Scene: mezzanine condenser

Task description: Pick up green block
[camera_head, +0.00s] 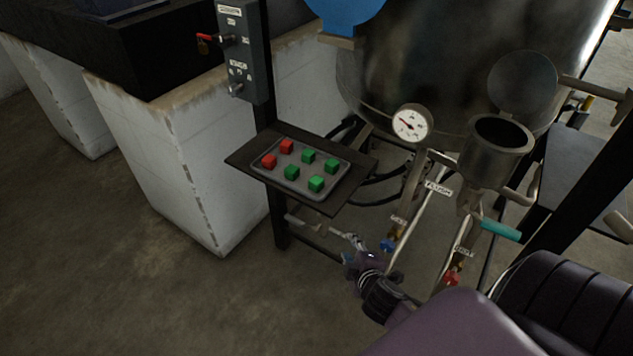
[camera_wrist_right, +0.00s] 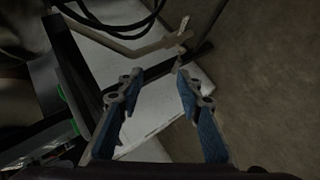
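Several small green blocks, one of them a green block (camera_head: 316,184) at the near edge, sit on a grey tray (camera_head: 322,199) on a dark shelf in the head view. Two red blocks, a red block (camera_head: 268,160) and another red block (camera_head: 287,146), are at the tray's left. My right gripper (camera_head: 345,238) is below and in front of the shelf, apart from the blocks. In the right wrist view my right gripper (camera_wrist_right: 156,82) is open and empty, with blue-padded fingers spread. Small green patches (camera_wrist_right: 74,126) show at that view's left. My left gripper is not in view.
The dark shelf (camera_head: 348,190) is fixed to a dark post with a switch box (camera_head: 239,50). A pressure gauge (camera_head: 410,123), a metal cup (camera_head: 495,143) and valved pipes stand to the right, under a large tank (camera_head: 440,60). The floor at left is clear.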

